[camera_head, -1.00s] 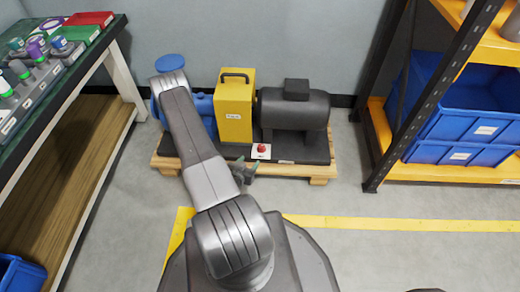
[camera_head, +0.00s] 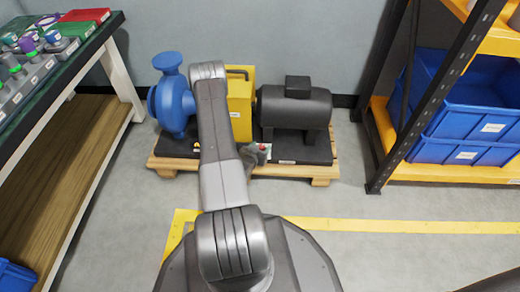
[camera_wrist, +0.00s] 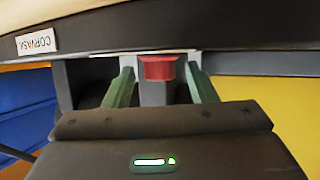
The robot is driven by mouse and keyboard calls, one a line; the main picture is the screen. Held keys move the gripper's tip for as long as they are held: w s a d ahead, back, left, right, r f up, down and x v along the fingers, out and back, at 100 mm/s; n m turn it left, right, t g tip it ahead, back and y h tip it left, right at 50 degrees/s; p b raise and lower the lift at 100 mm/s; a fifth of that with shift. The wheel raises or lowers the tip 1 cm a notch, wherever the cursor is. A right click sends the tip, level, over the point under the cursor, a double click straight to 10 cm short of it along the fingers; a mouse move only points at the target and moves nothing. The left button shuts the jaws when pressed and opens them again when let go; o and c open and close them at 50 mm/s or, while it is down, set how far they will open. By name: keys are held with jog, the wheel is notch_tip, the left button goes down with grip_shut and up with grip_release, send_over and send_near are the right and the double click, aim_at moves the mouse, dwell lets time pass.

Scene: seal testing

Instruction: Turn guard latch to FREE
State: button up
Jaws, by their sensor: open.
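The yellow guard (camera_head: 240,105) stands between the blue pump (camera_head: 172,97) and the dark motor (camera_head: 295,107), partly hidden behind my arm. A red knob-like part (camera_head: 262,147) on a white plate sits low in front of it, partly covered by my gripper (camera_head: 252,158). I cannot tell whether this part is the latch. In the wrist view, the green fingers of my gripper (camera_wrist: 160,78) are apart, and a red block (camera_wrist: 158,68) shows between their tips. Whether they touch it is unclear. No FREE marking is readable.
The equipment stands on a wooden pallet (camera_head: 325,172). A workbench with small parts (camera_head: 70,75) is at left. A rack with blue bins (camera_head: 465,105) is at right. A yellow floor line (camera_head: 400,225) crosses open grey floor.

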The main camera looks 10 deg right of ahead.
jog(key=c, duration=1)
jog(key=shift+o, duration=0.2)
jog(key=shift+w+a+m+g+h, duration=0.15)
jog(key=shift+m+g+h, duration=0.9)
jog(key=shift+m, duration=0.25)
jog(key=shift+w+a+m+g+h, duration=0.1)
jog(key=shift+m+g+h, duration=0.85)
jog(key=shift+m+g, duration=0.55)
jog(key=o, duration=1)
jog(key=shift+c, duration=0.2)
